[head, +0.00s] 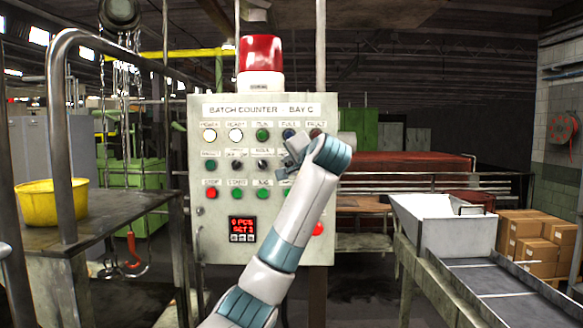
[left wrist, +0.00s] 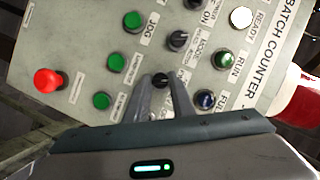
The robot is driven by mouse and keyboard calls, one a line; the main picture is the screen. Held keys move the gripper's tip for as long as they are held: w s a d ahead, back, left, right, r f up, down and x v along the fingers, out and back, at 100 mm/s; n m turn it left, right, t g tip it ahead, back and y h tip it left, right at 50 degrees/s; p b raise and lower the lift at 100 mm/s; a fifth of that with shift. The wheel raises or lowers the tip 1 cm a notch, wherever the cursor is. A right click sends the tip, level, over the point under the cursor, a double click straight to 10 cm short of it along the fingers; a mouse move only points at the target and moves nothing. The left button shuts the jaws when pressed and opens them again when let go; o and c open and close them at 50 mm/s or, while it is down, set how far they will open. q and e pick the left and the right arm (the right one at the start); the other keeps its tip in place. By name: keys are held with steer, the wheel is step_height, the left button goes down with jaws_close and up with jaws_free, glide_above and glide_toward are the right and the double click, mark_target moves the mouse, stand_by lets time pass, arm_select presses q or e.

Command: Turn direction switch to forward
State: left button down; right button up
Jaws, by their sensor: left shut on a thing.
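The grey control panel (head: 208,225) marked "BATCH COUNTER BAY C" stands in front of me in the head view. My left gripper (head: 292,160) is at its middle row, right of the other black selector switches. In the left wrist view my gripper's fingers (left wrist: 163,92) are shut on a small black selector knob (left wrist: 161,78), in line with two similar knobs. This knob appears to be the direction switch, but the fingers hide its label and I cannot tell which way it points. In the head view my gripper and arm hide it. My right gripper is not in view.
Close to the held knob are a blue lamp (left wrist: 204,99) and green push buttons (left wrist: 117,62). A red mushroom button (head: 318,229) sits lower right on the panel. A red beacon (head: 260,54) stands on top. A metal chute (head: 440,232) is at right, a bench (head: 110,205) at left.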

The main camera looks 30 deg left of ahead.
arm_select(q)
steer(key=shift+f, duration=0.1)
steer(key=c, duration=1.5)
jaws_free()
steer(key=shift+c, duration=0.2)
steer(key=shift+b+v, duration=0.45)
steer(key=shift+v, duration=0.3)
arm_select(e)
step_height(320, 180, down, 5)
steer(key=b, duration=0.4)
arm_select(q)
steer(key=b+v, duration=0.1)
steer(key=v, duration=1.5)
steer(key=shift+b, duration=0.4)
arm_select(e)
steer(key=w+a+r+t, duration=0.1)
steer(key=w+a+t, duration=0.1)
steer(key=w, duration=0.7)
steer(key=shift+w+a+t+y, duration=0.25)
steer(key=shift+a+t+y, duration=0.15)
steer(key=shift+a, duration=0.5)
arm_select(q)
steer(key=shift+w, duration=0.25)
